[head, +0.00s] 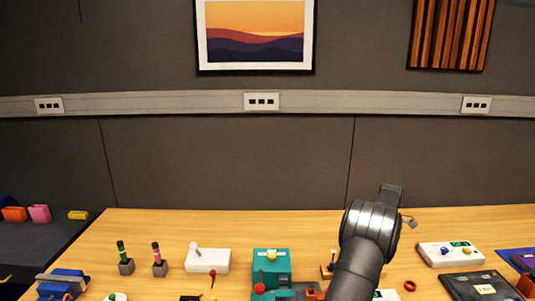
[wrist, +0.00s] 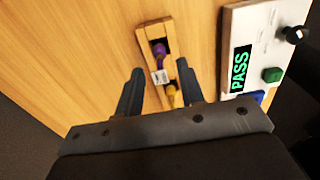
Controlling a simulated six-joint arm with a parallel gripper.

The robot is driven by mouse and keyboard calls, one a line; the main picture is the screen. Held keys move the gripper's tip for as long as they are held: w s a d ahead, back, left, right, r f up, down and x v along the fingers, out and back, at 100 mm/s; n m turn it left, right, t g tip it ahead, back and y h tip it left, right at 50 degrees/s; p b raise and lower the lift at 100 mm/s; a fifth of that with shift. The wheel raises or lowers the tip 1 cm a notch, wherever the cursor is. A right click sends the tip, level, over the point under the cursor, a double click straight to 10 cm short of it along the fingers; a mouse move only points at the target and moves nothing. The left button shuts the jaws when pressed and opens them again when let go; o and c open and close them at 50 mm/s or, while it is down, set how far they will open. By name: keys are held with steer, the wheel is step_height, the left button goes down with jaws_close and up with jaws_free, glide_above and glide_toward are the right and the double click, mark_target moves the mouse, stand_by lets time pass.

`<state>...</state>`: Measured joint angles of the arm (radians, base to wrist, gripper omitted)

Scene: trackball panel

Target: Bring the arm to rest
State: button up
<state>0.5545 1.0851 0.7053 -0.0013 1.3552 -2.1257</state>
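My arm rises from the bottom of the head view, right of centre, and its dark wrist end (head: 390,195) is above the back part of the table. The fingertips cannot be made out there. In the wrist view my gripper (wrist: 160,67) has its two dark fingers apart, with nothing held between them. Beyond the fingers, a wooden holder (wrist: 148,32) with a purple piece (wrist: 160,53) and a yellow piece (wrist: 171,98) is on the table. I cannot tell its exact distance from the fingertips.
A white panel (wrist: 263,45) with a lit "PASS" display is right of the fingers. The wooden table (head: 130,225) also bears a teal device (head: 271,263), a white box (head: 208,261), a white panel (head: 450,254) and a dark box (head: 478,285). The table's back strip is mostly clear.

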steer(key=r, duration=0.3)
steer(key=shift+s+d+r, duration=0.2)
steer(key=shift+s+r, duration=0.1)
steer(key=shift+r, duration=0.1)
steer(key=s+d+r, duration=0.5)
steer(key=s+r, duration=0.2)
steer(key=s, duration=0.3)
steer(key=s+a, duration=1.4)
steer(key=s, duration=0.1)
steer(key=w+a+f, duration=0.3)
steer(key=w+a, duration=0.1)
steer(key=w, duration=0.1)
steer(key=shift+w+f, duration=0.2)
